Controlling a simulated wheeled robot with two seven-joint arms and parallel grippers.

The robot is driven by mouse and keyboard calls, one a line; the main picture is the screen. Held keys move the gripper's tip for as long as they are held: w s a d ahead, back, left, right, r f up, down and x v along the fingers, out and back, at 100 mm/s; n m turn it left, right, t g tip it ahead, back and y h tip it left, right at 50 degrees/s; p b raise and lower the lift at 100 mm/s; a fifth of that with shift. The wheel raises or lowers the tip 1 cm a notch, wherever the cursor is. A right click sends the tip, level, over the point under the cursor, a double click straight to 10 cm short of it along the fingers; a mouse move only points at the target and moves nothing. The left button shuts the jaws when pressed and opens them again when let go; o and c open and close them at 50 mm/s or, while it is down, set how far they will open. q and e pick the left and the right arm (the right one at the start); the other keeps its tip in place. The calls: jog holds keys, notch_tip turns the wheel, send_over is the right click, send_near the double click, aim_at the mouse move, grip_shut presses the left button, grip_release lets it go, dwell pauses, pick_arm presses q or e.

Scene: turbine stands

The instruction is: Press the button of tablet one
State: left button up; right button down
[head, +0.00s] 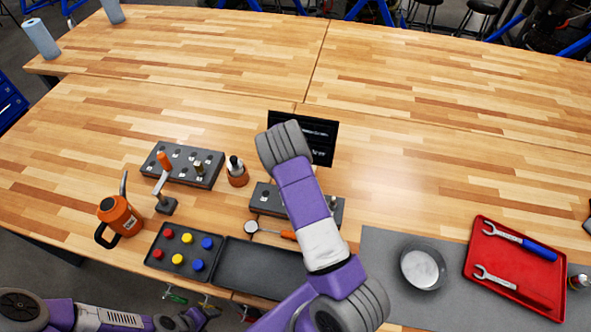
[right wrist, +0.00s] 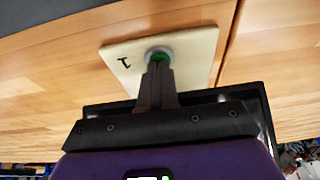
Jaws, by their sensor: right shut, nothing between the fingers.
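In the right wrist view, tablet one is a pale plate (right wrist: 196,48) marked with a 1, lying on the wooden table. Its green button (right wrist: 160,57) sits in a grey ring at the middle of the plate. My right gripper (right wrist: 158,68) is shut and empty, its fingertips over the button and covering part of it. I cannot tell whether they touch it. In the head view, my right arm reaches up the table beside the black screen and hides the plate and the fingers.
The black screen (head: 322,140) stands close by my right wrist. Grey hole blocks (head: 212,172), an orange mug-like can (head: 121,216), a black tray of colored caps (head: 162,241) and a red tray (head: 541,292) with wrenches lie nearer. The far table is mostly clear.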

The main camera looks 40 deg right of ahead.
notch_tip(320, 180, up, 3)
jog(key=shift+r+p, duration=0.1)
jog(key=shift+p, duration=0.9)
jog(key=v, duration=1)
jog(key=shift+r+b, duration=0.2)
jog(key=shift+b, duration=0.1)
